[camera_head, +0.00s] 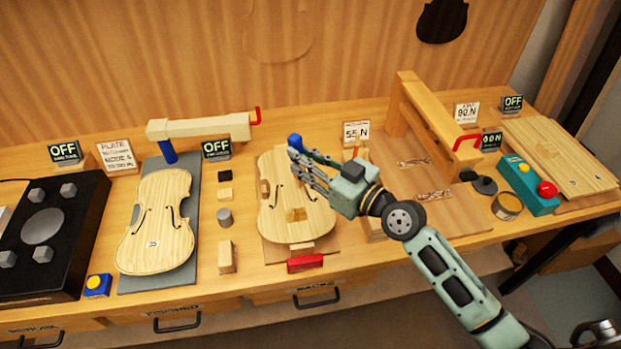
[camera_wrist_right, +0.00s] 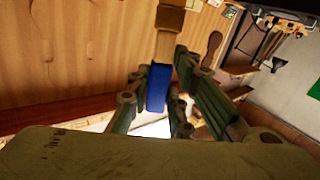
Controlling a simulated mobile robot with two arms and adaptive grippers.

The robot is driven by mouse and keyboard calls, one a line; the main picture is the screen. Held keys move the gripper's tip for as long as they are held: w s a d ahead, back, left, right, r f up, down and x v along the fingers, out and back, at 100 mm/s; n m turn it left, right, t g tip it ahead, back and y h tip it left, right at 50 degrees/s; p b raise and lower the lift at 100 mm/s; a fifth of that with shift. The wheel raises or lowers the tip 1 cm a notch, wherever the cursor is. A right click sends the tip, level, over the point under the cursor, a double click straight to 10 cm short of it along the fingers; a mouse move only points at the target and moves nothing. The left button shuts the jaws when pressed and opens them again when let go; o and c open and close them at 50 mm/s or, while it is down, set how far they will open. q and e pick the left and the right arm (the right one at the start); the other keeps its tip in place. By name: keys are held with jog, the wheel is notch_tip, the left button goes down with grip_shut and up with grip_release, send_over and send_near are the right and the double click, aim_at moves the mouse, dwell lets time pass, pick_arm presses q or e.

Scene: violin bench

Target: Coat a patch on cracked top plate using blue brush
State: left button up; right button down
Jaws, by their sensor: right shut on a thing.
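My right gripper (camera_head: 298,160) is shut on the blue brush (camera_head: 295,142), above the upper part of the middle violin plate (camera_head: 275,226). In the right wrist view the brush's blue part (camera_wrist_right: 157,92) sits between the fingers, with a wooden length and a brown end beyond it. The middle plate has two f-holes and a small wooden piece (camera_head: 295,214) on its centre; whether this is the patch or covers a crack I cannot tell. Another violin plate (camera_head: 152,235) lies on a grey board to the left. My left gripper is not in view.
Small blocks (camera_head: 226,256) stand between the plates. A red clamp piece (camera_head: 305,264) is at the middle plate's lower end. A wooden press frame (camera_head: 435,115), round tin (camera_head: 507,206) and teal button box (camera_head: 527,187) are to the right. A black stove-like unit (camera_head: 75,205) is left.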

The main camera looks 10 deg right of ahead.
jog(key=shift+m, duration=0.4)
jog(key=f+b, duration=0.4)
jog(key=shift+w+a+f, duration=0.1)
jog(key=shift+w+a, duration=0.15)
jog(key=shift+w, duration=0.15)
